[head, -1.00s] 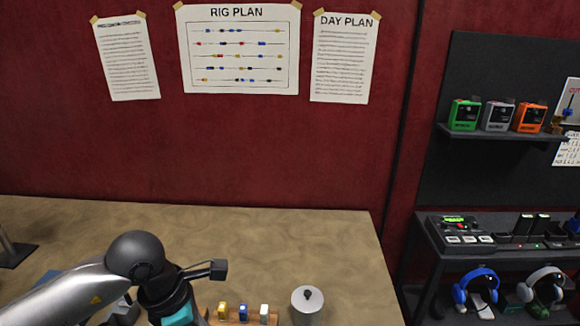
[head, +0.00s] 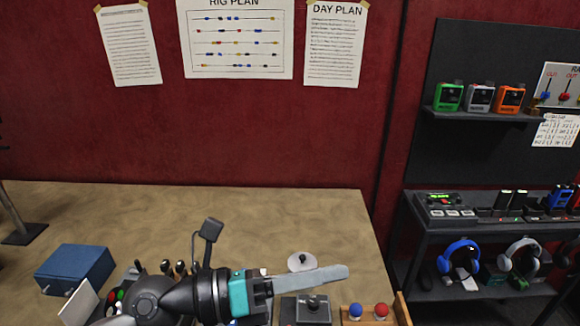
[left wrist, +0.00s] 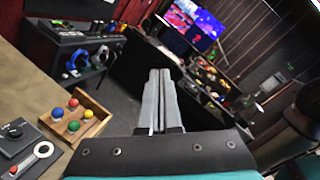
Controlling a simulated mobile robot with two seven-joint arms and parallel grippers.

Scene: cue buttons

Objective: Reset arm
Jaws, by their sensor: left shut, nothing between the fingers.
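My left gripper (head: 335,275) reaches in from the lower left of the head view, low over the front of the table, with its fingers pointing right. Its fingers are shut together and hold nothing. In the left wrist view the shut fingers (left wrist: 160,100) point away from the table toward the room. A wooden tray (left wrist: 96,104) with several coloured balls lies on the table to their left, apart from them. My right gripper does not show.
A blue box (head: 75,269) is at the left. A shelf unit (head: 480,233) with headphones stands right of the table. The table's back is clear.

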